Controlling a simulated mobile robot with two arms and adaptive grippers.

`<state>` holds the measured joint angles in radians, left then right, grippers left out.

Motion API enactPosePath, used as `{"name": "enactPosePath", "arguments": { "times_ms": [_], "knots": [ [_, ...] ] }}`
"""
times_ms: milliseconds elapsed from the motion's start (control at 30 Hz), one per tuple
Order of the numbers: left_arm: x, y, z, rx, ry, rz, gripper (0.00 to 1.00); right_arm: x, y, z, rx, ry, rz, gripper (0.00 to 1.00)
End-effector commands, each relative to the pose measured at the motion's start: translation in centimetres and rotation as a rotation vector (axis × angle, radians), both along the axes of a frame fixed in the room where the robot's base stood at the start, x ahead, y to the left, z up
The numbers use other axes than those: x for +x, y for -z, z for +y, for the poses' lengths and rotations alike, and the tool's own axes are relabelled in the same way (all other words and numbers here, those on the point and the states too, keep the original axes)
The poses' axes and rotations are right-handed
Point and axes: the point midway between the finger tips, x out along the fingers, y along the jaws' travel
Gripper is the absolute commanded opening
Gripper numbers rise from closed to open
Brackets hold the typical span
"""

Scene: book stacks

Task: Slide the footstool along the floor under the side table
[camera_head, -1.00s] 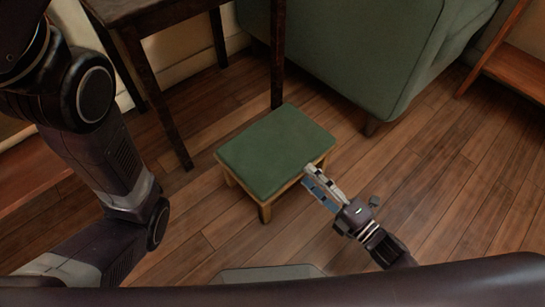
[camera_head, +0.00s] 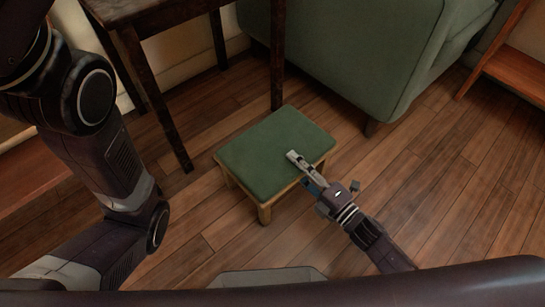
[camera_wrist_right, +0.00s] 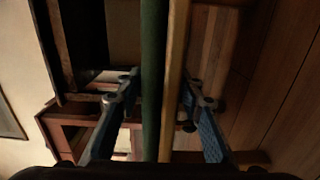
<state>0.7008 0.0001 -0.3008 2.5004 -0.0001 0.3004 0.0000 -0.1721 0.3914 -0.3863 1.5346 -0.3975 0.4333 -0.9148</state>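The footstool (camera_head: 262,152) has a green padded top and a light wooden frame with short legs. It stands upright on the floor in front of the dark wooden side table (camera_head: 135,9), outside its legs. My right gripper (camera_head: 303,168) is at the stool's right edge, one finger above the cushion and the other lower. In the right wrist view the stool's green and wood edge (camera_wrist_right: 153,60) runs between the two spread fingers (camera_wrist_right: 160,88), with gaps on both sides. My left arm comes in from the left; its gripper is not in view.
A green armchair (camera_head: 350,45) stands behind and right of the stool, close to the table's right leg (camera_head: 277,55). A front table leg (camera_head: 160,100) stands left of the stool. A wooden shelf (camera_head: 515,70) is at the far right. Floor (camera_head: 450,190) to the right is clear.

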Motion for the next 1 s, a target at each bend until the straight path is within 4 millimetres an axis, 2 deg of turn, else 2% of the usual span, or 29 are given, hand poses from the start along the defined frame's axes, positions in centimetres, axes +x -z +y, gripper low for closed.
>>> {"name": "enactPosePath", "arguments": {
  "times_ms": [33,267,433,1000],
  "knots": [
    [0.0,0.0,0.0,0.0,0.0,0.0,0.0,0.0,0.0,0.0,0.0,0.0,0.0,0.27],
    [0.0,0.0,0.0,0.0,0.0,0.001,0.0,0.0,0.0,0.0,0.0,0.0,0.0,0.03],
    [0.0,0.1,0.0,0.0,-0.001,0.001,0.0,0.5,0.0,0.3,0.0,0.0,-0.001,0.03],
    [0.1,0.8,0.0,0.0,-0.001,0.002,0.0,4.2,0.1,3.1,0.0,0.0,-0.001,0.03]
  ]
}}
